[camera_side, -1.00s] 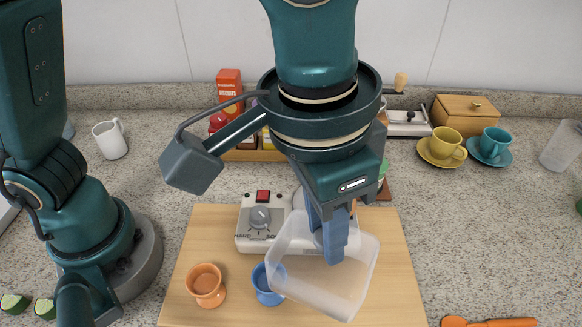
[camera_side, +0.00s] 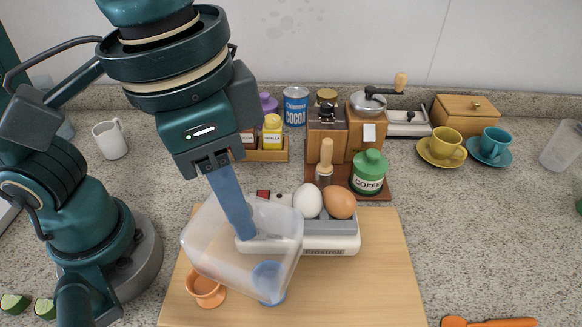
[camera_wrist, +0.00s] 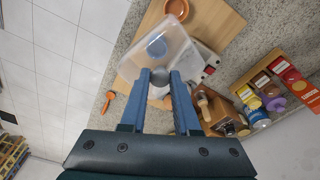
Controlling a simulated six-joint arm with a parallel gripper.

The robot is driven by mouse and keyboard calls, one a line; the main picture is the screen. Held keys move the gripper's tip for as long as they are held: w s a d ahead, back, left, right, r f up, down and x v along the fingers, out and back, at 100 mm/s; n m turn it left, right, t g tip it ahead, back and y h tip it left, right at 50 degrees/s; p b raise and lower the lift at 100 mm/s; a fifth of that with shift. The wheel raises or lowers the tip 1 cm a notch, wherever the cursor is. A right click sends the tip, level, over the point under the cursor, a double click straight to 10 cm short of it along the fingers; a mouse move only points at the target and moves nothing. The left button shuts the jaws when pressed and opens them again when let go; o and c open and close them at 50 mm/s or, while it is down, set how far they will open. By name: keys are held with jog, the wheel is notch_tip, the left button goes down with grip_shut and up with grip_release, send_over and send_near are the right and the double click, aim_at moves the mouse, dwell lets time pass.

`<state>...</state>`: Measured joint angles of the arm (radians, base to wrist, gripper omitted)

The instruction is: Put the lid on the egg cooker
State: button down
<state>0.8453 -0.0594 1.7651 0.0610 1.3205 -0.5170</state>
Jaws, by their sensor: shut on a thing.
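The clear lid (camera_side: 205,245) is a translucent box-like cover, held tilted above the left part of the board. It also shows in the wrist view (camera_wrist: 165,38). My gripper (camera_side: 246,232) is shut on it. The egg cooker (camera_side: 330,244) is a white appliance on the wooden board, to the right of the lid. A white egg (camera_side: 307,200) and a brown egg (camera_side: 340,202) sit in its top. The lid and my gripper hide the cooker's left part and most of its dial in the side view.
An orange egg cup (camera_side: 206,290) and a blue egg cup (camera_side: 270,282), seen through the lid, stand on the wooden board (camera_side: 380,280). A green coffee jar (camera_side: 369,172) and grinders stand behind the cooker. The board's right part is clear.

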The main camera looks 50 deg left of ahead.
jog(key=w+r+n, duration=0.2)
jog(key=w+n, duration=0.2)
jog(key=w, duration=1)
jog(key=shift+a+y, duration=0.3)
jog(key=shift+f, duration=0.1)
jog(key=shift+s+f, duration=0.1)
jog(key=shift+f, duration=2.5)
jog(key=shift+f, duration=1)
jog(key=c, duration=0.6)
grip_release()
jog(key=shift+o, duration=0.2)
